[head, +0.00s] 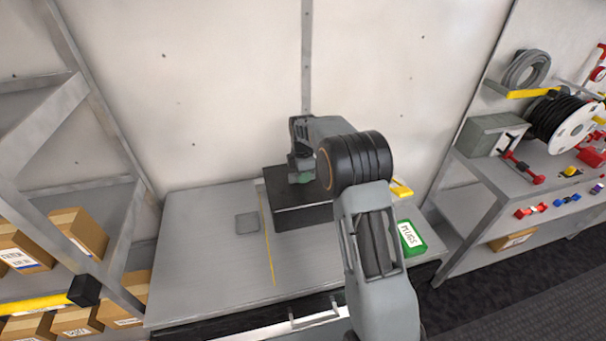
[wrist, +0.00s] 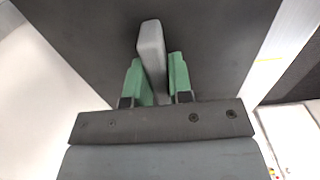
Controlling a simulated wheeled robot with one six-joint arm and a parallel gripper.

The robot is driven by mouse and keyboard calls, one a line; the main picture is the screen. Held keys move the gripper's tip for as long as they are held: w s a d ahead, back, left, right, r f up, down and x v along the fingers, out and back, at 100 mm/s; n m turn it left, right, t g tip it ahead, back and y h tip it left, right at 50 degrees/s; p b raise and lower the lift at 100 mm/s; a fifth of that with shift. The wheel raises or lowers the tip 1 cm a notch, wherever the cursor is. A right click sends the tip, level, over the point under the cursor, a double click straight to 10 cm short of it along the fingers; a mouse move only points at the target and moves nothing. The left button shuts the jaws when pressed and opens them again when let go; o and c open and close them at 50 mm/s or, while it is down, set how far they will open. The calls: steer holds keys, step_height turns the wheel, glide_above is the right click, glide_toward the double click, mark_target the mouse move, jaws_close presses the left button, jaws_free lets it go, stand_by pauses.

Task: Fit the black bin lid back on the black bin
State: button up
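The black bin (head: 304,217) stands on the grey bench near the back wall. The black bin lid (head: 283,187) lies over its top in the head view; I cannot tell whether it is fully seated. In the wrist view the lid (wrist: 225,45) is a broad dark surface with a grey upright handle (wrist: 151,50). My gripper (wrist: 155,75) has its green fingers on both sides of this handle and appears shut on it. In the head view my gripper (head: 301,172) is over the lid, and my arm hides the bin's right side.
The grey bench (head: 205,260) is clear on the left except for a flat grey square (head: 247,222) and a yellow line (head: 268,245). A green tray marked MUGS (head: 411,238) sits at the right. Shelves with cardboard boxes (head: 78,232) stand left; a cluttered bench (head: 530,160) stands right.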

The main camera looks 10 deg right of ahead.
steer(key=o, duration=0.4)
steer(key=shift+c, duration=0.2)
step_height(320, 180, up, 12)
steer(key=b, duration=0.1)
steer(key=s+r+m+t, duration=0.1)
steer(key=s+r+m, duration=0.3)
steer(key=s+r, duration=0.15)
steer(key=s+f+m+t, duration=0.1)
steer(key=s+f+m, duration=0.1)
steer(key=s+m, duration=0.5)
steer(key=s+f+m+t, duration=0.2)
steer(key=s+m, duration=0.5)
steer(key=s, duration=1)
steer(key=shift+s+f+t, duration=0.2)
steer(key=shift+f+t, duration=0.1)
